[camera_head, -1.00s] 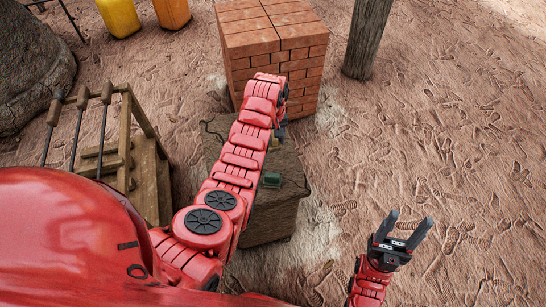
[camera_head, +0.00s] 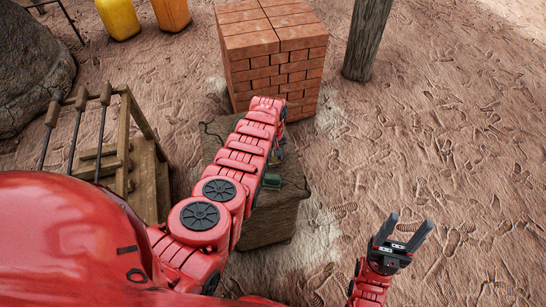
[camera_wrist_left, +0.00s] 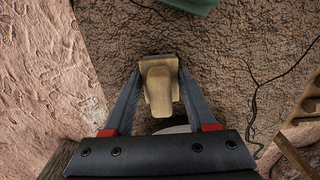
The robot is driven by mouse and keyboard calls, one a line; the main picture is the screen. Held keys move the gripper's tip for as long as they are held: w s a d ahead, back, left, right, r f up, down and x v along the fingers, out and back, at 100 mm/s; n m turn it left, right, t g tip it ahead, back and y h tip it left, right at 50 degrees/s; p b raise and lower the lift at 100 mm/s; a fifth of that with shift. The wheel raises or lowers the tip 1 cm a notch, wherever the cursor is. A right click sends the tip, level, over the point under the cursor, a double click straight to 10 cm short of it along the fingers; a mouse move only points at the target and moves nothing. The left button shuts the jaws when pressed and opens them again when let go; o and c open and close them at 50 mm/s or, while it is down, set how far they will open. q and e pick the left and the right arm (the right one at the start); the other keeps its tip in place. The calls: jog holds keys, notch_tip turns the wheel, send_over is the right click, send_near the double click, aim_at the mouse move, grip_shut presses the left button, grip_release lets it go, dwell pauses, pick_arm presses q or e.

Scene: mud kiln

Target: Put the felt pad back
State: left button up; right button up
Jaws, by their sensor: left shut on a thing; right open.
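My left gripper (camera_wrist_left: 159,82) is shut on the felt pad (camera_wrist_left: 159,92), a tan block with a rounded raised grip and a dark edge. In the left wrist view the pad sits between the two fingers, over a rough brown block top. I cannot tell whether it touches that top. In the head view my left arm covers the pad and most of the gripper. My right gripper (camera_head: 404,233) is open and empty, over sandy ground at the lower right.
The rough brown block (camera_head: 268,228) stands below my left arm. A green object (camera_head: 271,181) lies on it. A brick stack (camera_head: 270,65) stands behind it, a wooden rack (camera_head: 150,175) to its left, and a post (camera_head: 366,40) at the back. Ground on the right is clear.

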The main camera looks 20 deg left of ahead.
pick_arm(q)
jog(key=o, duration=1.2)
jog(key=shift+f, duration=0.1)
